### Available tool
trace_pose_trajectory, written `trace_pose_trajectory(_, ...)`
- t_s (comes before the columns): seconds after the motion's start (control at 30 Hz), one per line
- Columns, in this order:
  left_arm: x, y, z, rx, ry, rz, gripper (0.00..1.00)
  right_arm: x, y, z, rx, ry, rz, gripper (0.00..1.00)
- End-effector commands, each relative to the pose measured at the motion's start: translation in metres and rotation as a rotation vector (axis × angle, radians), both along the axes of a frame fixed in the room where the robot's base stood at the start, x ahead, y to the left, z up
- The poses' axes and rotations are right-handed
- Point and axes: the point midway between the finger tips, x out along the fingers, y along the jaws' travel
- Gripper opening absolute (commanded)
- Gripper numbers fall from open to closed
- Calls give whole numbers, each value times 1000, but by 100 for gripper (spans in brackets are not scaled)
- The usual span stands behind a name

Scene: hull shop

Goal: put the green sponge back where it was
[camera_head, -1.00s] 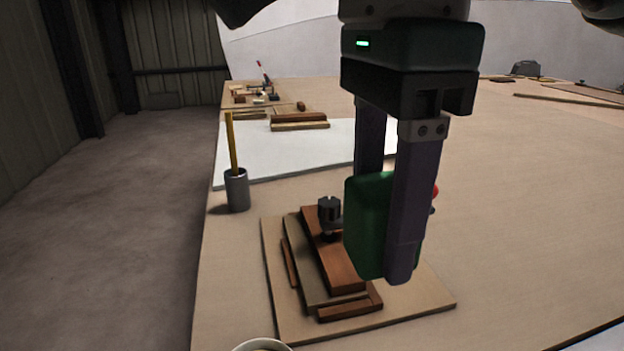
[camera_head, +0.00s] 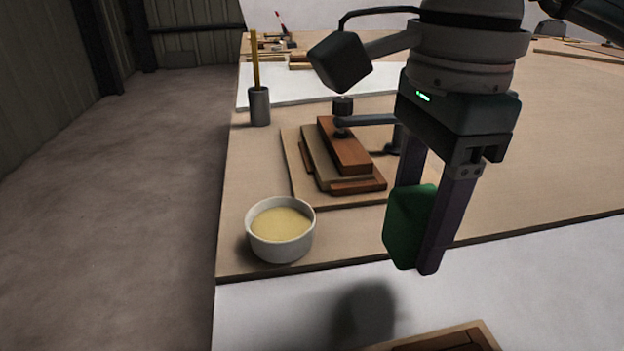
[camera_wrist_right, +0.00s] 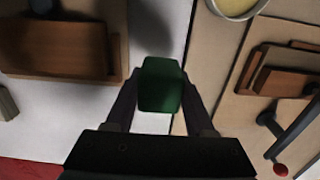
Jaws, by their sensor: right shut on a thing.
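The green sponge (camera_head: 407,228) is a rounded green block held between the fingers of my right gripper (camera_head: 431,222). The gripper points down and is shut on it. The sponge hangs in the air near the front edge of the wooden bench, with a dark shadow on the white surface below and to the left. In the right wrist view the sponge (camera_wrist_right: 160,84) sits between the two fingertips, above the border of white surface and wood. My left gripper is not in view.
A white bowl of yellowish contents (camera_head: 280,229) stands at the bench's front left corner. Behind it a clamped stack of wood (camera_head: 345,150) lies on a board, and a grey cup (camera_head: 259,106) holds a yellow stick. A wooden tray (camera_head: 455,340) shows at the bottom edge.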

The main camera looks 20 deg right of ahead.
Motion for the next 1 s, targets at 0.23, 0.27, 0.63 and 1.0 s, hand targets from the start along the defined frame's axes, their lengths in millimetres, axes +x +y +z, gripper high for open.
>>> trace_pose_trajectory(0.23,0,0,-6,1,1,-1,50,0,0,-22,0,2,-1,10)
trace_pose_trajectory(0.27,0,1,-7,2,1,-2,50,0,1,-26,1,2,-1,10)
trace_pose_trajectory(0.63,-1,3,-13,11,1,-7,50,0,0,-54,1,-2,1,10)
trace_pose_trajectory(1.0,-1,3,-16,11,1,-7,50,0,0,-57,1,-1,0,66)
